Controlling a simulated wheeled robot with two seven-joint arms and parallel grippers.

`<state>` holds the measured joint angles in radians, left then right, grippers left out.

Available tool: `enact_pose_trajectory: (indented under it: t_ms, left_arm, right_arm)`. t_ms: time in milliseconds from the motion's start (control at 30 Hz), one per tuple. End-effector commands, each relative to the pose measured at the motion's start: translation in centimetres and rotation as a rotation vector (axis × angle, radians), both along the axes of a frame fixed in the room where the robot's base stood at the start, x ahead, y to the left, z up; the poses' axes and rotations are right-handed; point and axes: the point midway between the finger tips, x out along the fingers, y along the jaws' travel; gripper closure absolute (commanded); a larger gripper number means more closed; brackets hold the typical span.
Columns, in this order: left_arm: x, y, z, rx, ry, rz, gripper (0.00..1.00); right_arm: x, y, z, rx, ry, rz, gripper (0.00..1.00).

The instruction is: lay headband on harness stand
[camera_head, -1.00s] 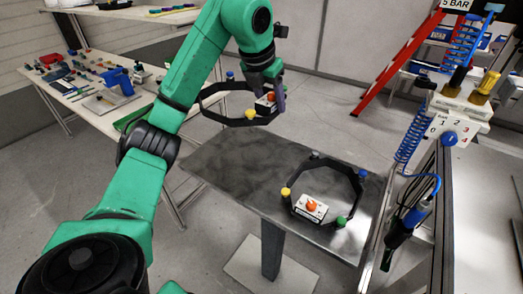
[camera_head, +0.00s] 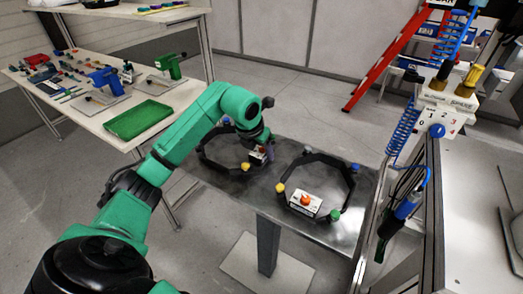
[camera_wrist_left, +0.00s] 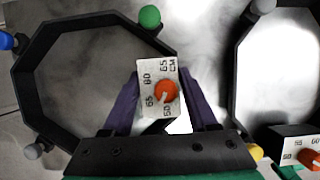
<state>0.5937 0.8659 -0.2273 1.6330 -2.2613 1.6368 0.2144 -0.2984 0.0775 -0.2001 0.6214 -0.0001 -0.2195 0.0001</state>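A black octagonal headband (camera_head: 203,160) with coloured knobs and a white dial box is at the left part of the dark stand top (camera_head: 262,206). I cannot tell whether it touches the surface. My left gripper (camera_head: 262,147) is at its dial box. In the left wrist view, the purple fingers (camera_wrist_left: 160,92) flank the headband's (camera_wrist_left: 22,100) white box with its orange dial, shut on it. A second, similar headband (camera_head: 350,186) lies on the stand top to the right; part of it shows in the left wrist view (camera_wrist_left: 240,90). My right gripper is not in view.
A workbench (camera_head: 60,108) at the left holds a green tray (camera_head: 137,119), blue and green tools and small parts. A post with a blue coiled hose (camera_head: 403,130) and hanging tool stands close to the stand's right edge. A red ladder (camera_head: 385,55) is behind.

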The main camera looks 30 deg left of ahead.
Motion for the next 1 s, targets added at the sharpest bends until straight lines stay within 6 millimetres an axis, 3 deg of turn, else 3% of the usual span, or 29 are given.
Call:
enact_pose_trajectory:
  t_ms: [33,67,467,833,1000]
  left_arm:
    - [0.0,0.0,0.0,0.000,0.001,0.000,0.20]
    - [0.0,0.0,0.0,0.000,0.001,0.000,0.13]
    - [-0.2,0.0,0.9,0.001,-0.002,0.000,0.13]
    - [-3.7,0.0,9.5,0.001,-0.004,-0.001,0.13]
    - [-4.5,-0.1,11.2,0.001,0.000,0.000,0.13]
  right_arm:
    - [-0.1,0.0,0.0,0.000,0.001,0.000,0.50]
    - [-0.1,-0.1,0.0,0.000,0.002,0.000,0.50]
    - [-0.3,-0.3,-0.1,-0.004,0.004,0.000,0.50]
    - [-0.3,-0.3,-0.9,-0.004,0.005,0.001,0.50]
    - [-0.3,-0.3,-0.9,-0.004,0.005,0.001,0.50]
